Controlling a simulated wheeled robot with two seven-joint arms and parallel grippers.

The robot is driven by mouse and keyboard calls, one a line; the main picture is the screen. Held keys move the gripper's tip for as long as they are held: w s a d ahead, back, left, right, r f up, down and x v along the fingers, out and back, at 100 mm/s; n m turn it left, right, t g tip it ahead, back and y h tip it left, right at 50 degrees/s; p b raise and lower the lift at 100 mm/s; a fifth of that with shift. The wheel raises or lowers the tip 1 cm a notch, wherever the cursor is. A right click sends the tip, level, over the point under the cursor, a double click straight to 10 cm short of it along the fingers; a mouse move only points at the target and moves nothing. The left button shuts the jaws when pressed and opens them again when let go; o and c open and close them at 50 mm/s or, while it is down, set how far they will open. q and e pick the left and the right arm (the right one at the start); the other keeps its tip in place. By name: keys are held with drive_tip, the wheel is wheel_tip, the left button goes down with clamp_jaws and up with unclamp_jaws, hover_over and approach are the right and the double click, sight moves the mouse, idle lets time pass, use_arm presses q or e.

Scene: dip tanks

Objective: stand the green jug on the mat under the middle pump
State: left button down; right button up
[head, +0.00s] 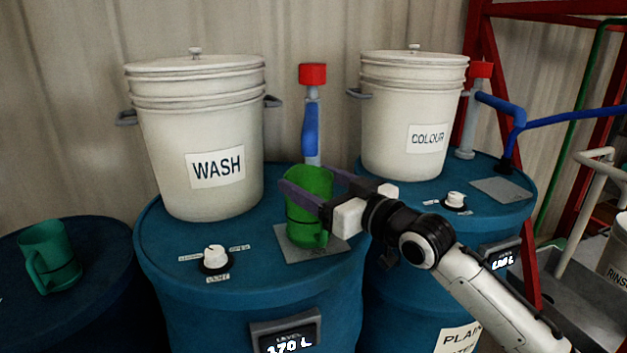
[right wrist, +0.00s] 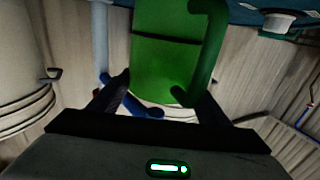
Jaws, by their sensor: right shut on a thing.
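The bright green jug (head: 308,215) is upright in my right gripper (head: 310,178), whose fingers are shut on its two sides. It is over the grey mat (head: 335,246) on the middle blue drum, its base within or close to the mat's outline; I cannot tell whether it touches. The pump with a red top (head: 312,75) and blue spout (head: 310,130) stands just behind the jug. In the right wrist view the jug (right wrist: 165,65) fills the space between the fingers, its handle (right wrist: 208,50) to the right. My left gripper is not in view.
A darker teal-green jug (head: 58,262) stands on the left drum. A WASH bucket (head: 190,125) and a knob (head: 215,257) are left of the held jug. A COLOUR bucket (head: 400,125), another pump (head: 470,110) and a bare mat (head: 503,190) are on the right drum.

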drive_tip(key=shift+r, duration=0.1)
drive_tip(key=o, duration=1.9)
drive_tip(key=b+v, duration=0.2)
drive_tip(key=v, duration=1)
drive_tip(key=s+d+f+m+g+h, duration=0.1)
drive_tip(key=s+f+m+h, duration=0.15)
drive_tip(key=f, duration=0.75)
drive_tip(key=s+d+f+m+h, duration=0.15)
drive_tip(key=s+f, duration=0.25)
drive_tip(key=f, duration=0.6)
drive_tip(key=s+d+f+m+g+h, duration=0.1)
drive_tip(key=s+f, duration=0.2)
drive_tip(key=f, duration=0.8)
drive_tip(key=s+d+f+g+h, duration=0.1)
drive_tip(key=s+f, duration=0.4)
drive_tip(key=s, duration=0.1)
drive_tip(key=s+d+f+g+h, duration=0.1)
drive_tip(key=s+d+f, duration=0.1)
drive_tip(key=s+f, duration=0.4)
drive_tip(key=s+d+f+m+g+h, duration=0.1)
drive_tip(key=s+d+f+h, duration=0.1)
drive_tip(key=s+f, duration=0.4)
drive_tip(key=shift+s+d+f, duration=0.1)
drive_tip(key=shift+s+d, duration=0.05)
drive_tip(key=shift+s, duration=0.5)
